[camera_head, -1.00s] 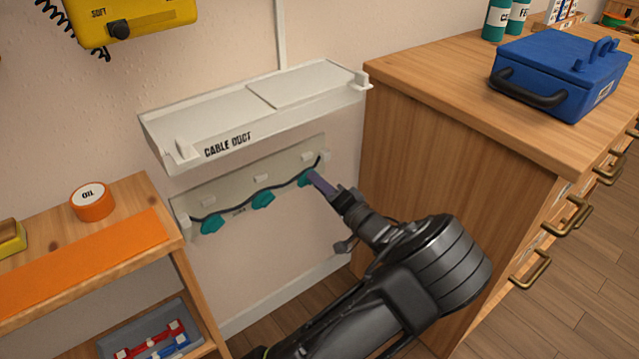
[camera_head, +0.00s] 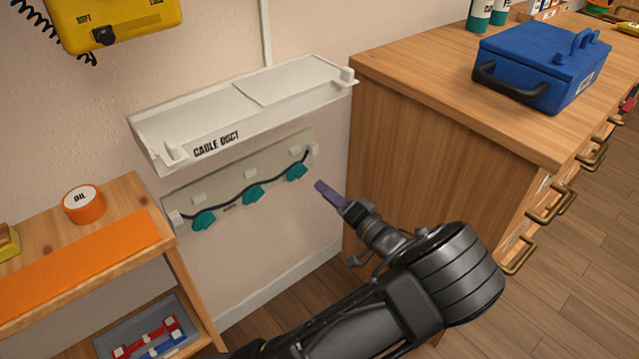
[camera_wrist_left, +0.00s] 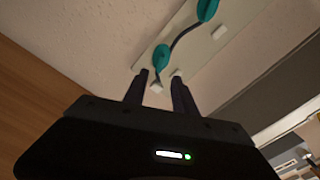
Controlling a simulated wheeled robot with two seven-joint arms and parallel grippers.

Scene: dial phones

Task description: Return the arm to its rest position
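My left gripper (camera_head: 326,190) hangs in front of the wall, to the lower right of a cable panel (camera_head: 222,187). In the left wrist view its two fingers (camera_wrist_left: 159,77) stand apart with nothing held between them. A dark cable (camera_head: 226,203) runs wavily across the panel past several teal clips (camera_head: 252,195). The rightmost teal clip (camera_head: 297,172) is nearest the gripper, with a gap between them. The wrist view also shows teal clips (camera_wrist_left: 162,57) and the cable (camera_wrist_left: 185,33) beyond the fingers. My right gripper is not in view.
A white cable duct cover (camera_head: 190,110) sticks out above the panel. A wooden cabinet (camera_head: 440,150) with a blue toolbox (camera_head: 545,65) stands close on the right. A low wooden shelf (camera_head: 125,195) with an orange tape roll (camera_head: 83,204) is on the left.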

